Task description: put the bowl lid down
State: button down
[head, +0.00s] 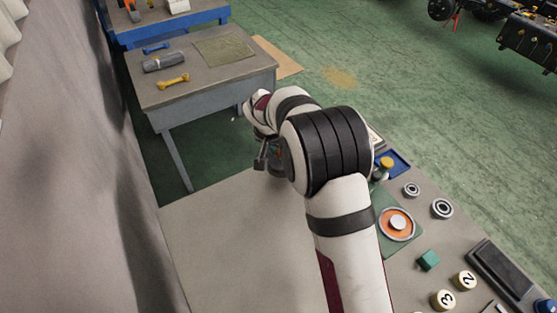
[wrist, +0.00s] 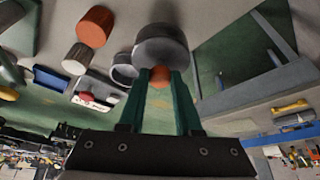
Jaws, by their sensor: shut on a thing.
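My gripper (wrist: 160,80) shows in the wrist view with its green fingers closed on the small orange knob of the bowl lid. The lid (wrist: 162,45) is a dark grey round piece beyond the fingertips. A dark, round, hollow-looking thing (wrist: 124,68), perhaps the bowl, is just left of the lid in that view; I cannot tell whether they touch. In the head view my gripper (head: 262,158) is partly hidden by my arm, over the far edge of the grey table. The height of the lid above the table is unclear.
The near grey table (head: 235,240) is bare left of my arm. To the right are an orange disc (head: 397,224), a green block (head: 428,260), metal rings (head: 442,208) and a dark tray (head: 500,272). A second table (head: 215,85) with tools stands beyond a gap.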

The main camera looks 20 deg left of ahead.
aim_at(278, 161)
jog(key=shift+a+f, duration=0.25)
jog(key=shift+f, duration=1.9)
jog(key=shift+f, duration=0.1)
jog(key=c, duration=0.6)
grip_release()
